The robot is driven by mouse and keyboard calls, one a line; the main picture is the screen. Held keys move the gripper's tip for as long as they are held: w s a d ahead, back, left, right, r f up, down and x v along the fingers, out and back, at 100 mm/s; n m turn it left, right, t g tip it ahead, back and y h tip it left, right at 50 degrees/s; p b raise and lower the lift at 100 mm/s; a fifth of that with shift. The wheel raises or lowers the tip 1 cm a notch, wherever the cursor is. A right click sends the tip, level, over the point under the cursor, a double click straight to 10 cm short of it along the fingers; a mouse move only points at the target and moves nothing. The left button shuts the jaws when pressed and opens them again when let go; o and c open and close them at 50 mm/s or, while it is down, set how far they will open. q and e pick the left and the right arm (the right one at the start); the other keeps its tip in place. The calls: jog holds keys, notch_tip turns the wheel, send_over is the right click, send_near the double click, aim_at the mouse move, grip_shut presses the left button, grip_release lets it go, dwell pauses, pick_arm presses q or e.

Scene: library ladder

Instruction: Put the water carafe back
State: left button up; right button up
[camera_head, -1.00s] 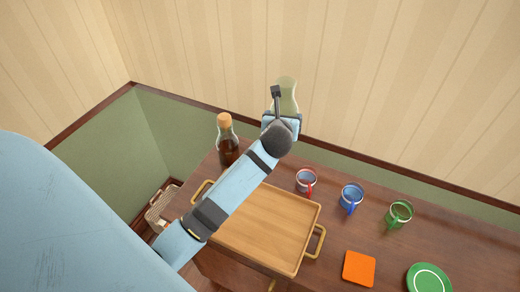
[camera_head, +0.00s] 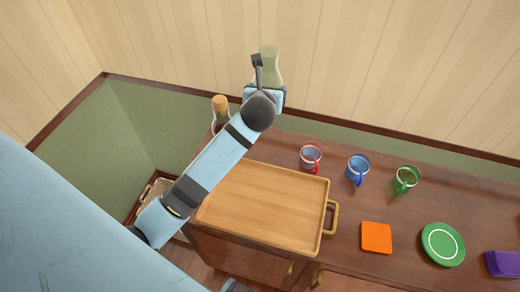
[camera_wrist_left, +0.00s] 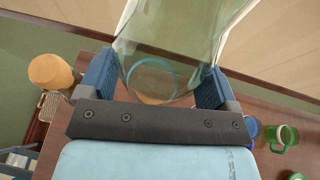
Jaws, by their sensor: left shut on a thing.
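The water carafe (camera_head: 269,64) is pale, greenish clear glass. My left gripper (camera_head: 264,92) is shut on it, with one finger on each side of the glass in the left wrist view (camera_wrist_left: 158,85). In the head view it stands out against the wallpaper, above the back of the sideboard. The carafe (camera_wrist_left: 165,45) fills the top middle of the left wrist view, and a blue ring shows through its glass. My gripper and wrist hide its lower part in the head view. My right gripper is not in view.
A corked bottle (camera_head: 220,108) stands left of my arm. A wooden tray (camera_head: 275,205) lies empty on the sideboard (camera_head: 345,225). Red (camera_head: 311,156), blue (camera_head: 358,168) and green (camera_head: 405,179) mugs stand behind an orange coaster (camera_head: 376,237), green plate (camera_head: 442,244) and purple item (camera_head: 502,263).

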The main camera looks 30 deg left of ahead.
pick_arm(q)
jog(key=shift+a, duration=0.1)
jog(key=shift+f+b, duration=0.35)
jog(key=shift+f, duration=9.55)
jog(key=shift+f, duration=0.15)
jog(key=o, duration=1.3)
jog(key=shift+s, duration=0.1)
